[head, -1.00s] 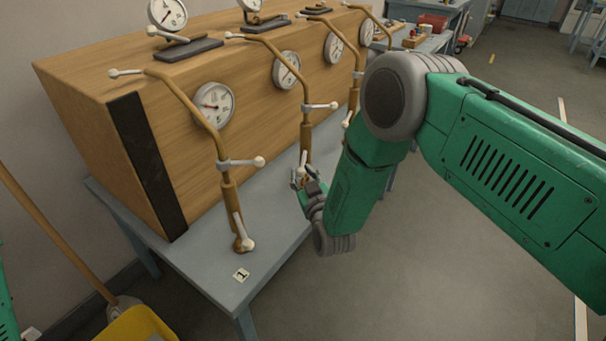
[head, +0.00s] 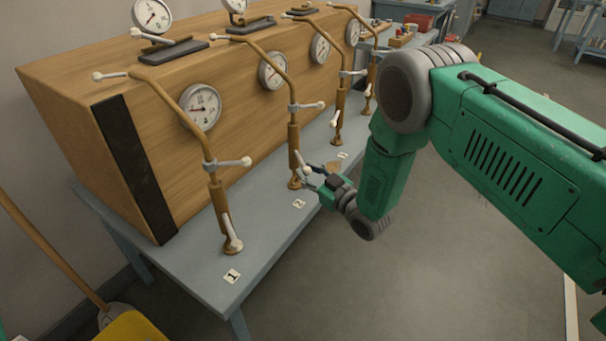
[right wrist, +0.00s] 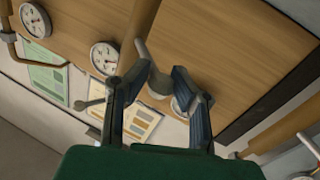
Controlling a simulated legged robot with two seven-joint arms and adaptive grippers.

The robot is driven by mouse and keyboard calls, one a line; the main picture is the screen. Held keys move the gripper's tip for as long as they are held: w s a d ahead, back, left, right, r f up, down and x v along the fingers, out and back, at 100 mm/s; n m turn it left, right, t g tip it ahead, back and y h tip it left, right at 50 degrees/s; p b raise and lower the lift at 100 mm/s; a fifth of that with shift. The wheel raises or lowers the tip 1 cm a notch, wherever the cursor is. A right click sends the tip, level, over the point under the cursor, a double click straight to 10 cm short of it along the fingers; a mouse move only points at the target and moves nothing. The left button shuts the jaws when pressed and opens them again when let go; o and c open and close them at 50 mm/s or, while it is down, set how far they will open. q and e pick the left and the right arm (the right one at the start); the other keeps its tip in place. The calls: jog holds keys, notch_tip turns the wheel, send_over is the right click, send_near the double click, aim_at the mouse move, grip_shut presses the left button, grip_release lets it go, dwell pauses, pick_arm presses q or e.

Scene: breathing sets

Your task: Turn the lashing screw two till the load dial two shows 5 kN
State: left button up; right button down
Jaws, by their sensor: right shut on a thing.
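Lashing screw two (head: 293,140) is a brown upright tube with a grey cross-handle, standing on the blue-grey bench behind the label 2 (head: 299,203). Its lower pale lever (head: 302,158) tilts up and to the left. My right gripper (head: 308,172) is shut on this lever near the screw's foot. In the right wrist view a grey lever with a ball knob (right wrist: 159,86) shows between the two fingers. Load dial two (head: 272,71) is a round white gauge on the wooden case just left of the screw; its reading is too small to tell. My left gripper is not in view.
Lashing screw one (head: 218,195) with its dial (head: 200,106) stands nearer, and two more screws stand farther along the bench (head: 262,222). Gauges on stands sit on the case (head: 130,100).

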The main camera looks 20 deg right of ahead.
jog(key=shift+w+d+r, duration=0.2)
jog(key=shift+d+r, duration=0.05)
jog(key=c, duration=1.3)
grip_release()
jog(key=shift+a, duration=0.1)
jog(key=shift+c, duration=0.2)
jog(key=shift+a+f, duration=0.1)
jog(key=shift+a, duration=0.15)
jog(key=shift+s, duration=0.15)
jog(key=v, duration=1.1)
jog(key=shift+s, duration=0.35)
jog(key=shift+d+f, duration=0.1)
jog(key=shift+f, duration=0.05)
